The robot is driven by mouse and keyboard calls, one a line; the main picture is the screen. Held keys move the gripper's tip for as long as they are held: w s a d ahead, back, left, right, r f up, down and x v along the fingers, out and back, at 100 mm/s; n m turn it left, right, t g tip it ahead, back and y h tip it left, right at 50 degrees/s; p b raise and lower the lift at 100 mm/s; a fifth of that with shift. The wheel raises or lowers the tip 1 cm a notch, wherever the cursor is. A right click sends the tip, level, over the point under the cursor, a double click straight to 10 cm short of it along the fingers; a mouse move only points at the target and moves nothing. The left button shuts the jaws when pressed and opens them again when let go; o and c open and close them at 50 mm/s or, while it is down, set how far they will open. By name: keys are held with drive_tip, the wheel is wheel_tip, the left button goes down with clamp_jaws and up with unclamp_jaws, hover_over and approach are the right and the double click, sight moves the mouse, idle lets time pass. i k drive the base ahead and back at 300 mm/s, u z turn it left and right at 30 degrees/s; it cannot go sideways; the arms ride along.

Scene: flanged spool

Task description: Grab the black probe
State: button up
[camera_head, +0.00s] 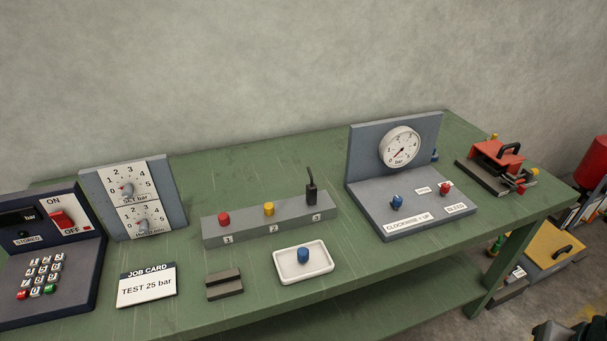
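The black probe (312,192) stands upright at the right end of a long grey block (268,229), by the label 3. A thin black lead or tip rises from its top. A red knob or plug (224,219) and a yellow one (268,209) stand on the same block by labels 1 and 2. My gripper is not clearly in view; a dark shape at the bottom right corner is too cropped to identify.
The green table (330,285) also carries a gauge stand (362,150), a white tray (281,268) with a blue piece (303,255), a grey slotted block (224,284), a job card (147,286), a dial panel (170,195), a keypad console (75,275) and a red clamp device (492,156).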

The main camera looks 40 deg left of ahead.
sight(311, 188)
drive_tip(key=u, duration=1.05)
drive_tip(key=i, duration=0.9)
drive_tip(key=u, duration=0.8)
